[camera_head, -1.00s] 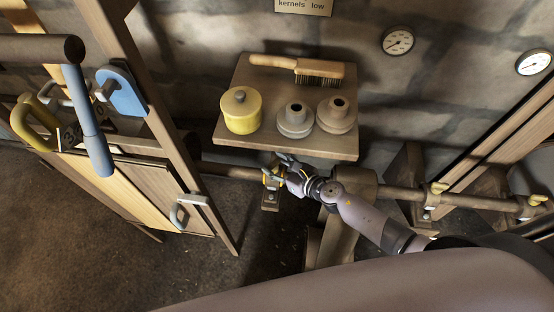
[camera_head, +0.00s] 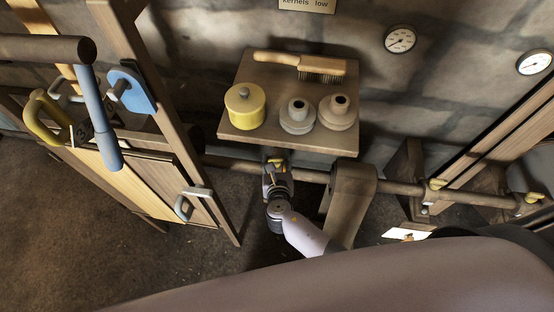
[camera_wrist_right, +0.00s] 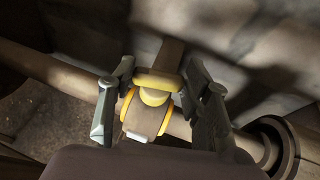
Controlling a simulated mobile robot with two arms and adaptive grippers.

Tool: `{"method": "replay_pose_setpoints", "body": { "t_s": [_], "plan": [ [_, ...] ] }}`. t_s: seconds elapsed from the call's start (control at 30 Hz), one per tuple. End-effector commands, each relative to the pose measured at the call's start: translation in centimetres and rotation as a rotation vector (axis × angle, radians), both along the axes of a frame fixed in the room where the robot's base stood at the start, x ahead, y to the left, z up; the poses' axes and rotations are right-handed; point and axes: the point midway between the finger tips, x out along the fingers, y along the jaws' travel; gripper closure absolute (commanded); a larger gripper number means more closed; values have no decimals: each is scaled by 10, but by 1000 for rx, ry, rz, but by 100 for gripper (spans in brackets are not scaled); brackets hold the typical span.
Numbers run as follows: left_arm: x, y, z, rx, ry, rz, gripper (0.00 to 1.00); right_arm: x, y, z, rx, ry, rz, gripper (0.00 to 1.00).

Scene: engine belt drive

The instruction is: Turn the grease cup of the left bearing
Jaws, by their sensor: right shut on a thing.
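The left bearing is a brown block with yellow rings on the long shaft, seen in the right wrist view (camera_wrist_right: 143,116). Its yellow grease cup (camera_wrist_right: 158,83) sits on top of it. My right gripper (camera_head: 277,168) is at the left bearing, below the shelf, and largely hides the bearing in the head view. In the right wrist view its two fingers (camera_wrist_right: 158,105) stand on either side of the cup, shut on it; the exact contact is hard to make out. My left gripper is not in view.
The shelf (camera_head: 240,137) above holds a yellow pot (camera_head: 245,108), two grey pots and a brush (camera_head: 300,65). A wooden frame with handles (camera_head: 185,150) stands left.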

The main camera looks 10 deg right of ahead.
Motion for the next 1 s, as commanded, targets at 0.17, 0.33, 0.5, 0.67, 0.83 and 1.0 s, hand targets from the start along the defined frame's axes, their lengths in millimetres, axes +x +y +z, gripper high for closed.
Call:
{"method": "replay_pose_setpoints", "body": {
  "t_s": [0.17,0.33,0.5,0.67,0.83,1.0],
  "plan": [
    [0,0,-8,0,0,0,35,0,3,-2,3,1,-111,83],
    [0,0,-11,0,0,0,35,1,3,-2,1,0,-182,83],
    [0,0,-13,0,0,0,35,1,3,-1,1,1,-220,83],
    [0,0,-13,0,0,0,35,1,3,-1,0,1,-233,83],
    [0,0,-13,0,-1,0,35,1,2,-1,0,0,-234,83],
    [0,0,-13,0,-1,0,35,1,2,-1,1,0,-233,55]
  ]
}}
